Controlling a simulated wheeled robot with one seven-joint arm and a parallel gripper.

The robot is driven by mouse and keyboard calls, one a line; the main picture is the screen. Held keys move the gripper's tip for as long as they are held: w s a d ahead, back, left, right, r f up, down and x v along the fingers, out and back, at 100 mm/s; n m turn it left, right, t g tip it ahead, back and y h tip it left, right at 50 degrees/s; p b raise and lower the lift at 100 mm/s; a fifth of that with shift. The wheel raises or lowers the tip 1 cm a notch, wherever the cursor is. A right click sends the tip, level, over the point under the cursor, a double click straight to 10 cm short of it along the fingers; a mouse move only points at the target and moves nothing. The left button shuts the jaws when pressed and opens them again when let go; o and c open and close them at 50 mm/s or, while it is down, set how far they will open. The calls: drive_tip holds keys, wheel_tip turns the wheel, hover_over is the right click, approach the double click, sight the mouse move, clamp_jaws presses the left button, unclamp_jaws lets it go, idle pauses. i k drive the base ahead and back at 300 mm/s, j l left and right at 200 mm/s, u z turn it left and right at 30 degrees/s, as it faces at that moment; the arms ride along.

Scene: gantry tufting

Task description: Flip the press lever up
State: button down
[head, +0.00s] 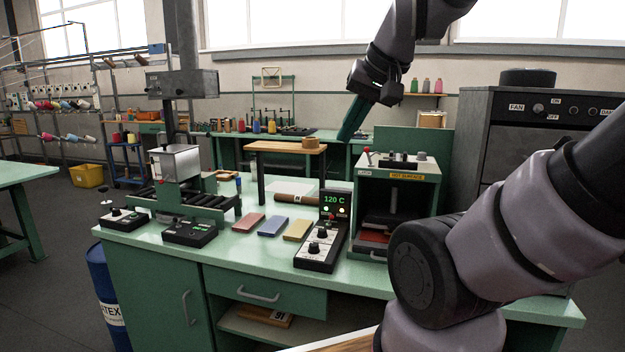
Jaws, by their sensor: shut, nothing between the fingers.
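The press (398,176) is a green box with a yellow hot-surface label, standing on the right part of the green workbench. A small lever with a red ball knob (367,151) shows at the press's top left corner. It is too small to tell its exact tilt. My gripper (346,136) hangs from the raised arm, fingers pointing down and left. Its long dark green fingers are shut with nothing between them. In the picture the fingertips are just above and left of the red knob, and they appear apart from it. The depth between them is hard to judge.
A control box (320,246) with a 120 C display stands left of the press. Red, blue and yellow blocks (271,226) lie beside it. A small wooden-topped stand (286,147) is behind. A dark oven-like cabinet (520,130) stands at right. My forearm covers the bench's right end.

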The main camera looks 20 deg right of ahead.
sight(382, 163)
drive_tip(key=k+l, duration=0.25)
drive_tip(key=l, duration=0.2)
drive_tip(key=k+l+u, duration=0.15)
drive_tip(key=l, duration=0.35)
drive_tip(key=k+l, duration=0.3)
drive_tip(key=l, duration=0.15)
drive_tip(key=k+l+u, duration=0.15)
drive_tip(key=l, duration=0.3)
drive_tip(key=k+l, duration=0.4)
drive_tip(key=i+j, duration=0.15)
drive_tip(key=i, duration=0.25)
drive_tip(key=i+j, duration=0.15)
drive_tip(key=i, duration=0.25)
drive_tip(key=u, duration=0.05)
